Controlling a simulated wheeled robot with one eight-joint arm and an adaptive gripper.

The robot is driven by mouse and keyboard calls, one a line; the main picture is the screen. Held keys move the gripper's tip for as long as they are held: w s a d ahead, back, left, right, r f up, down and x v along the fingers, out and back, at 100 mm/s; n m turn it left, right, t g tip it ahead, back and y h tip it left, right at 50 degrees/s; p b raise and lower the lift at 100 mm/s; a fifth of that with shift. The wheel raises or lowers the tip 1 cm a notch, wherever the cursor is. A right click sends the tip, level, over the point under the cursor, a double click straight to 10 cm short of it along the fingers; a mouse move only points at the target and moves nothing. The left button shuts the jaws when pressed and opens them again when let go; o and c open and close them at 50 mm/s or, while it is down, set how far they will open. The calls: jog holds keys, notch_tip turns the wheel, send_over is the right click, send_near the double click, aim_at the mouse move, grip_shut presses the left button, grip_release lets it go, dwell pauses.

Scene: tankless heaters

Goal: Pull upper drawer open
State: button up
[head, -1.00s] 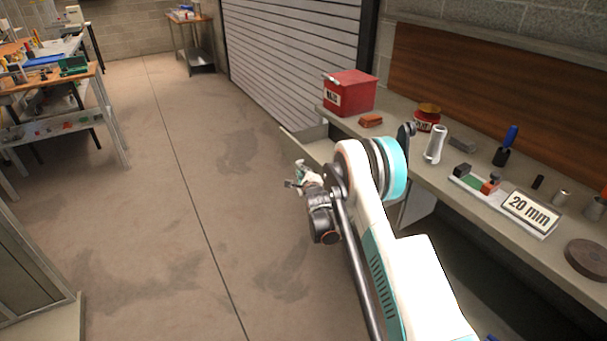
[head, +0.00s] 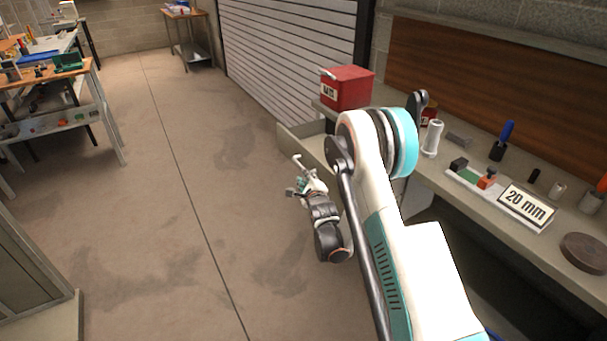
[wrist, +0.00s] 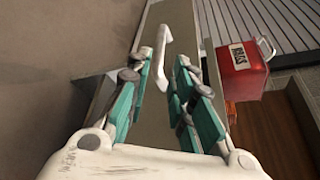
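The upper drawer (head: 292,142) stands partly out from under the grey workbench, left of the red box in the head view. Its grey front (wrist: 180,17) fills the middle of the wrist view. A white bar handle (wrist: 165,40) runs along that front, with its lower part between my fingers. My gripper (wrist: 168,62) is open, with teal fingers on both sides of the handle and gaps visible. In the head view my gripper (head: 303,180) is at the drawer's near side; contact with the handle cannot be told.
A red box (head: 347,88) stands on the workbench (head: 470,205) above the drawer; it also shows in the wrist view (wrist: 243,68). Several small tools and a "20 mm" sign (head: 526,206) lie along the bench. The floor (head: 170,220) left of my arm is clear.

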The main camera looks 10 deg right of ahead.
jog(key=shift+v, duration=1.15)
jog(key=s+r+n+g, duration=0.2)
jog(key=s+r+n, duration=0.5)
jog(key=r, duration=0.4)
jog(key=s+r+n+g, duration=0.2)
jog(key=s+r+n, duration=0.3)
jog(key=s+r, duration=0.5)
jog(key=s+r+n+g, duration=0.1)
jog(key=s+n, duration=0.5)
jog(key=s, duration=0.9)
jog(key=s+r+n+g, duration=0.1)
jog(key=s+n+g, duration=0.2)
jog(key=s, duration=1.1)
jog(key=n, duration=0.3)
jog(key=shift+s+n+g, duration=0.3)
jog(key=shift+s, duration=0.1)
